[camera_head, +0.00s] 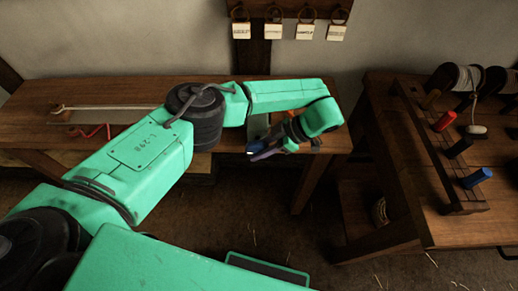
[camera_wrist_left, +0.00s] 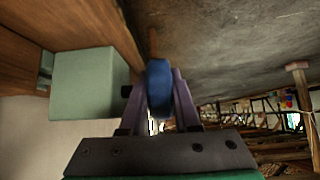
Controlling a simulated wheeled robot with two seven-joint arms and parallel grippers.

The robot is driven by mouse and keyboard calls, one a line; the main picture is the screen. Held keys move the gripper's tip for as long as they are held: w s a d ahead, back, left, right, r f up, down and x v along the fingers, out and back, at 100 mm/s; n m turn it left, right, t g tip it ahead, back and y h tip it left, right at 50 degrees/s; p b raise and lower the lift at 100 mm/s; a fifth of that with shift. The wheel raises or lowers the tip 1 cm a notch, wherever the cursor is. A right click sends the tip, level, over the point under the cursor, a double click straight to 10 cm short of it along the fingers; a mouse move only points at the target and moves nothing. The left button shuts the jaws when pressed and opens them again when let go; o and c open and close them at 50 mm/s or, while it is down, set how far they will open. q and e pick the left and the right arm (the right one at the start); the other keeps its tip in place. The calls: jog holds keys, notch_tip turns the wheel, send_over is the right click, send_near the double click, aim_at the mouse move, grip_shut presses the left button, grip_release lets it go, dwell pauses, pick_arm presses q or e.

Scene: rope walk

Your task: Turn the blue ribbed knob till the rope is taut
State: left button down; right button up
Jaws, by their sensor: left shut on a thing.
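The blue ribbed knob (camera_wrist_left: 157,82) sits between the purple fingers of my left gripper (camera_wrist_left: 163,90), which is shut on it. The knob is beside a pale green box (camera_wrist_left: 88,85). In the head view a bit of the blue knob (camera_head: 253,146) shows at the front edge of the left bench, with my left gripper (camera_head: 268,152) at it. A pale rope (camera_head: 110,107) runs along the bench top and goes out of sight behind my arm. My right gripper is not in view.
A wavy red cord (camera_head: 95,132) is on the left bench (camera_head: 45,92). A second bench (camera_head: 420,205) at the right bears a rack with red, black and blue handles and wound reels (camera_head: 460,77). Labelled tags (camera_head: 274,31) hang on the wall. Floor shows between the benches.

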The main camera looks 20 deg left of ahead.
pick_arm(q)
jog(key=shift+f+y, duration=0.1)
jog(key=shift+y, duration=0.2)
jog(key=c, duration=0.6)
grip_release()
jog(key=shift+c, duration=0.2)
